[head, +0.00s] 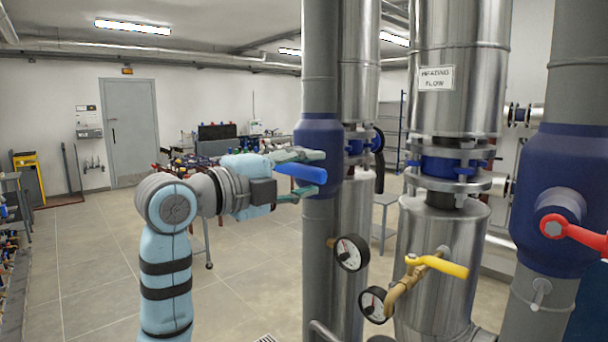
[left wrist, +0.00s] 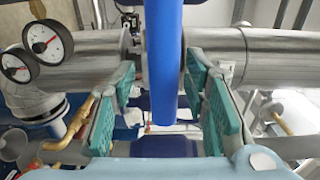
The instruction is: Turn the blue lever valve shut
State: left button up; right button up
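The blue lever (head: 302,173) sits on the blue valve body (head: 318,140) of a vertical grey pipe. In the head view it lies nearly level, sticking out left from the pipe. My left gripper (head: 297,176) is at the lever, with one finger above it and one below. In the left wrist view the lever (left wrist: 165,60) runs down the picture between the green finger pads of the gripper (left wrist: 165,112). A gap shows on both sides, so the gripper is open around the lever. My right gripper is in neither view.
A yellow lever (head: 440,265) and two gauges (head: 350,252) are low beside the pipe. A red lever (head: 575,234) is at the right. A large metal column (head: 445,260) stands right of the blue valve. The floor (head: 100,250) on the left is clear.

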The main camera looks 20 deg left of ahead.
pick_arm(q)
jog(key=v, duration=1.2)
